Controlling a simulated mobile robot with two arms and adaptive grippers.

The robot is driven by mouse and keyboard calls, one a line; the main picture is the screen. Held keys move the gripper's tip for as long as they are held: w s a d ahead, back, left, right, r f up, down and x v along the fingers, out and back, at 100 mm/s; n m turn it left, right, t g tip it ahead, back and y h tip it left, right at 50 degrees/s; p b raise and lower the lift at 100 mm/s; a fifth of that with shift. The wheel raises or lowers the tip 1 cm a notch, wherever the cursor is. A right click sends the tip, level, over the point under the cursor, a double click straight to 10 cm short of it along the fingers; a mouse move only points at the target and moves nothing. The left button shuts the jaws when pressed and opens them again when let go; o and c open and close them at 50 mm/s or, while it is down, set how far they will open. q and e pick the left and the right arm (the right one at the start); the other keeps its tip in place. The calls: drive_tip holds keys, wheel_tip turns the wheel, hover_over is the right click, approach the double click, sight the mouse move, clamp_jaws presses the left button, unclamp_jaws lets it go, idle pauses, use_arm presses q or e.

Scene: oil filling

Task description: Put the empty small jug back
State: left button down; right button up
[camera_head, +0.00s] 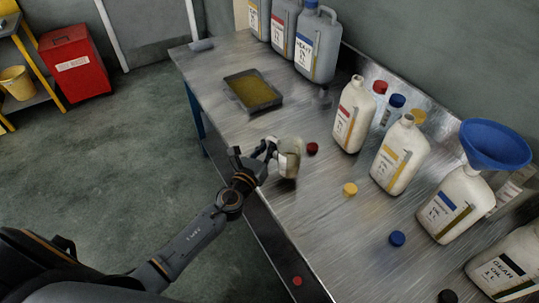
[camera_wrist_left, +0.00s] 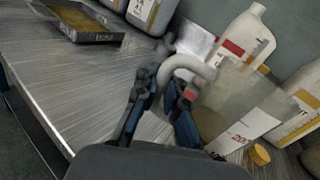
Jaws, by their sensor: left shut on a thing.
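A small see-through jug (camera_head: 289,158) with a pale label is at the front edge of the metal bench. In the left wrist view the jug (camera_wrist_left: 236,108) shows its looped grey handle and red print on the label. My left gripper (camera_head: 268,150) is shut on the jug's handle; its fingers (camera_wrist_left: 165,98) sit on both sides of the handle in the left wrist view. The jug is slightly tilted in the head view. I cannot tell whether its base touches the bench. My right gripper is not in view.
White bottles (camera_head: 354,115) stand along the back, one with a blue funnel (camera_head: 494,146). A dark tray (camera_head: 254,101) of yellowish material lies beyond the jug. Loose caps, red (camera_head: 312,148), yellow (camera_head: 350,189) and blue (camera_head: 397,238), lie nearby. Grey canisters (camera_head: 318,45) stand at the back.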

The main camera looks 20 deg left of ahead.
use_arm(q)
wheel_tip(320, 180, down, 3)
drive_tip(key=shift+r+b, duration=0.1)
drive_tip(key=shift+b, duration=0.45)
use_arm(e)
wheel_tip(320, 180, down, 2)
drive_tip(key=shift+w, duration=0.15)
use_arm(q)
drive_tip(key=shift+r, duration=0.1)
drive_tip(key=shift+f, duration=0.2)
drive_tip(key=c, duration=1.4)
unclamp_jaws()
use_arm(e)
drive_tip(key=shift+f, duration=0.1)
